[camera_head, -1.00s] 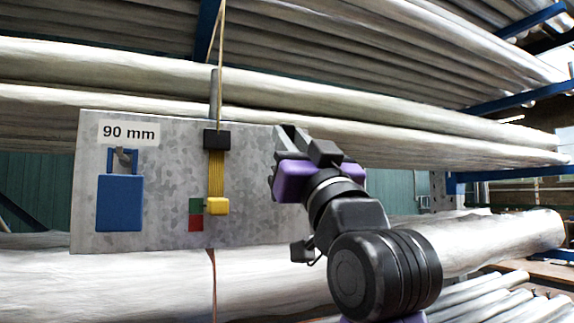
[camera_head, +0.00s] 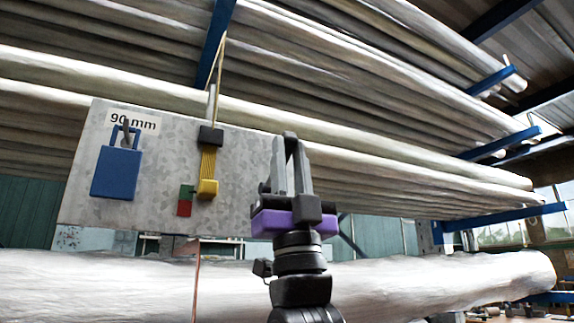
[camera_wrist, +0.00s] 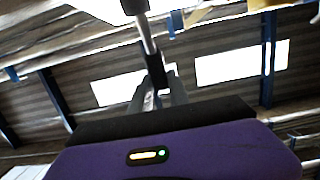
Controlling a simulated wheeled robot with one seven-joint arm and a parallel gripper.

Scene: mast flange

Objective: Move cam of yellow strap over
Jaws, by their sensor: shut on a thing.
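The yellow strap (camera_head: 207,160) hangs down the front of a grey metal plate (camera_head: 145,205) at left in the head view. A black block (camera_head: 210,136) sits at its top and a yellow block (camera_head: 207,188) at its lower end. I cannot tell which part is the cam. My gripper (camera_head: 289,140) points up, to the right of the strap and apart from it in the picture. In the wrist view, its fingers (camera_wrist: 157,95) are shut on the black end of a grey rod (camera_wrist: 147,35). The rod is not clear in the head view.
A blue padlock-shaped piece (camera_head: 117,172) hangs on the plate below a "90 mm" label (camera_head: 132,121). A green and red marker (camera_head: 185,200) is beside the yellow block. Long wrapped pipes (camera_head: 400,175) lie on blue rack arms (camera_head: 500,217) behind.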

